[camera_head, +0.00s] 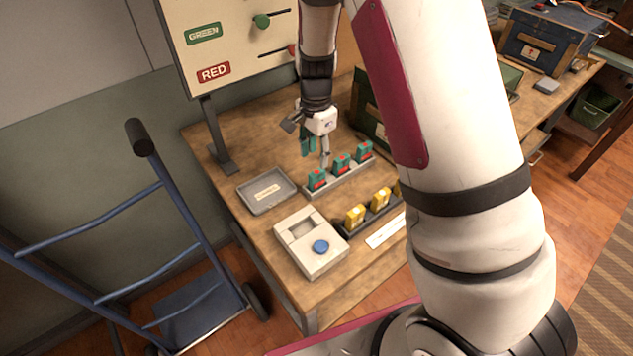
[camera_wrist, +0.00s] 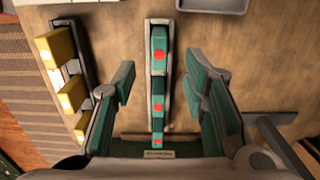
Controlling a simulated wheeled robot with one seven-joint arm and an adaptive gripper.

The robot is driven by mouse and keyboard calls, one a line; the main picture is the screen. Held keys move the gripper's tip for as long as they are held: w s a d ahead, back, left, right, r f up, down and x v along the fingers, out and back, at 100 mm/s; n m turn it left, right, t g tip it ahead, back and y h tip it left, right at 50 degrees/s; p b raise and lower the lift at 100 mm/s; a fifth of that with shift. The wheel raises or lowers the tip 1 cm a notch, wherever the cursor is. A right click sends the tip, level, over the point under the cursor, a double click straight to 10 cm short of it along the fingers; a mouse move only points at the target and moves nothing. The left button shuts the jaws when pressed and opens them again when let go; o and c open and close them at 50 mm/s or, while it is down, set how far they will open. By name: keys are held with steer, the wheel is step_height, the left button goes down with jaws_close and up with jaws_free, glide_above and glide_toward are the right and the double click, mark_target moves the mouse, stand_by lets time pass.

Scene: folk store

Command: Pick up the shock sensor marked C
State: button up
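Three teal blocks with red dots, which look like the shock sensors, stand in a row in a narrow grey rack (camera_head: 340,185): a left one (camera_head: 317,179), a middle one (camera_head: 342,163) and a right one (camera_head: 364,151). I cannot read a letter C on any of them. The wrist view shows the row end to end, with the nearest-to-top block (camera_wrist: 159,52) largest. My gripper (camera_head: 314,150) is open and empty, above and behind the rack in the head view. In the wrist view its teal-padded fingers (camera_wrist: 160,85) are spread on either side of the row.
Yellow blocks (camera_head: 355,216) stand in a dark rack in front. A grey labelled tray (camera_head: 267,191) and a box with a blue button (camera_head: 310,243) are at left. The GREEN/RED sign board (camera_head: 225,45) stands behind; a dark green case (camera_head: 371,112) is behind the rack.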

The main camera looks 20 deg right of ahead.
mark_target(317, 172)
step_height(317, 172, down, 8)
steer(key=shift+d+f+p, duration=0.1)
steer(key=shift+p, duration=0.3)
steer(key=shift+c, duration=0.6)
jaws_close()
